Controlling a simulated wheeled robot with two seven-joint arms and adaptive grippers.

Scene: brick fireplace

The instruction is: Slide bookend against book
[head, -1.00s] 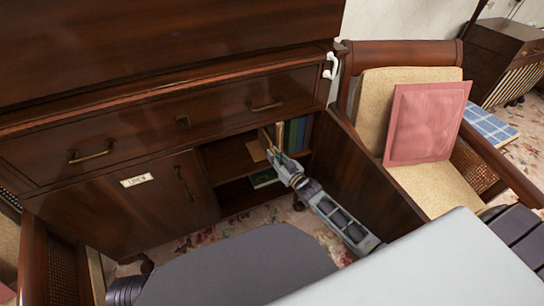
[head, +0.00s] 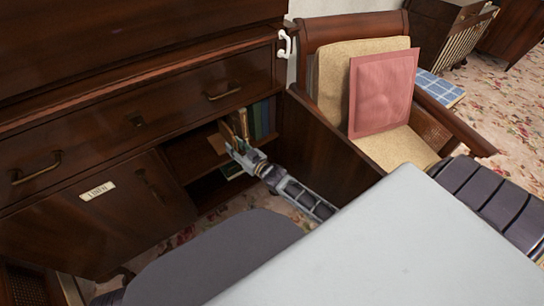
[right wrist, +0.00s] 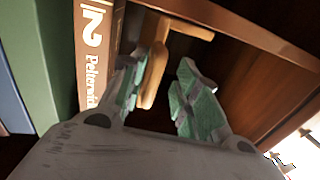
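The wooden bookend (head: 217,143) is on the upper shelf of the open cabinet, left of a row of books (head: 261,118). In the right wrist view its light wood (right wrist: 154,82) stands between my fingertips, close to the left finger. The nearest book is brown, with "2" and lettering on its spine (right wrist: 95,45). I cannot tell if bookend and book touch. My right gripper (head: 232,149) reaches into the cabinet; in the right wrist view (right wrist: 163,72) it is open, with a gap beside the right finger. My left gripper is out of view.
The cabinet door (head: 325,150) stands open right of my right arm. A green book (right wrist: 45,60) is beside the brown one. A chair with a pink cushion (head: 382,92) stands to the right. The drawer (head: 140,120) above is shut.

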